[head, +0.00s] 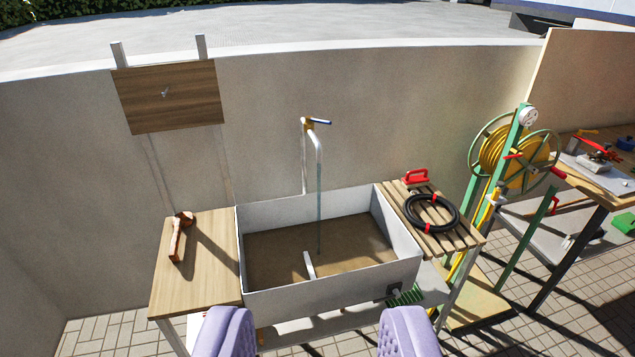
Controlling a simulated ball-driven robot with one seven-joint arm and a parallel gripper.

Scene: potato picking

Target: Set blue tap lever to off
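The blue tap lever (321,122) is small and sticks out to the right from a brass valve (308,125) at the top of the tap. The tap's pale pipe (304,165) rises behind the sink, and its spout (317,143) curves down over the basin. A thin greyish stream (319,210) runs from the spout to the basin, and looks like water. The white sink (290,213) has a brown floor. My gripper (315,332) shows as two purple padded fingers at the bottom edge, wide apart with nothing between them. It is well in front of and below the lever.
A wooden board with a brush (179,238) is left of the sink. A slatted shelf with a black hose ring (432,213) and red-handled tool (415,177) is right. A yellow hose reel (505,150) and workbench (609,183) stand further right. A wall (400,110) closes the back.

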